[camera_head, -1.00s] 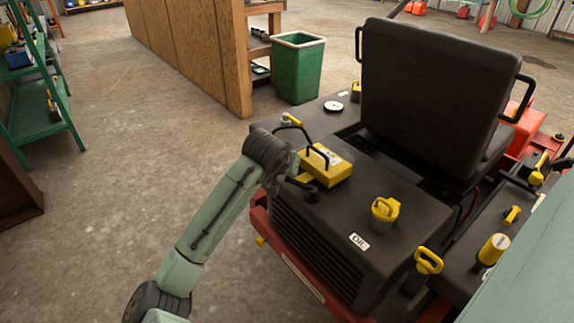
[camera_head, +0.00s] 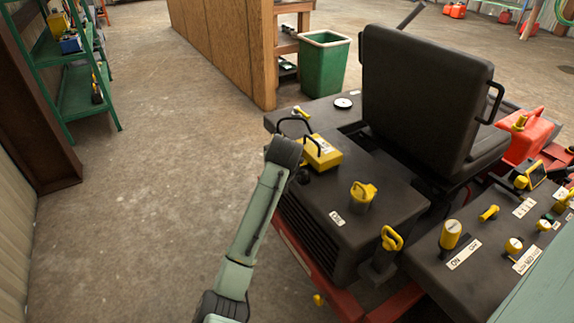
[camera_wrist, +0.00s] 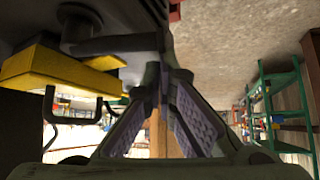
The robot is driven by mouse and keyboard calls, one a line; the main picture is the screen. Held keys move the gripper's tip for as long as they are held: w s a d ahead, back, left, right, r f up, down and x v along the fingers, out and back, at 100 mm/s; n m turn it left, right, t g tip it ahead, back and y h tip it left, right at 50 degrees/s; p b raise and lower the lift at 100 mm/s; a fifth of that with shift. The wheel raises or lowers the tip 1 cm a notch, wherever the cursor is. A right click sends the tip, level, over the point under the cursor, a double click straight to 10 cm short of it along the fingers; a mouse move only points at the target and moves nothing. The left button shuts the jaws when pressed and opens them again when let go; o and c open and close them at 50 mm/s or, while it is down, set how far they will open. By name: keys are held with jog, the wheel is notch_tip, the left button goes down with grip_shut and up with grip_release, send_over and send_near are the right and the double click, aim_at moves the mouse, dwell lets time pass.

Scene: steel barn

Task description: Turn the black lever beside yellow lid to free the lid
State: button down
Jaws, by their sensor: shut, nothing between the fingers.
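The yellow lid (camera_head: 322,152) is a block with a black wire handle, on the dark hood of the machine. In the wrist view the lid (camera_wrist: 60,75) is at the left, with its handle below it. The black lever (camera_wrist: 110,45) is beside the lid there, a round pivot with an arm reaching right. In the head view my wrist mostly hides the lever. My gripper (camera_wrist: 164,78) is shut and empty, its fingertips close to the lever's free end. I cannot tell whether they touch it.
A yellow oil cap (camera_head: 362,194) and a black seat (camera_head: 424,95) are on the machine. A control panel (camera_head: 490,235) with yellow knobs is at the right. A green bin (camera_head: 320,65) and green shelf (camera_head: 85,90) stand beyond. The floor to the left is clear.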

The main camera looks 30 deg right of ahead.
jog(key=shift+s+a+p, duration=0.2)
jog(key=shift+s+p, duration=0.15)
jog(key=shift+s, duration=0.1)
jog(key=shift+s+a+p, duration=0.2)
jog(key=shift+s+p, duration=0.1)
jog(key=shift+s, duration=0.25)
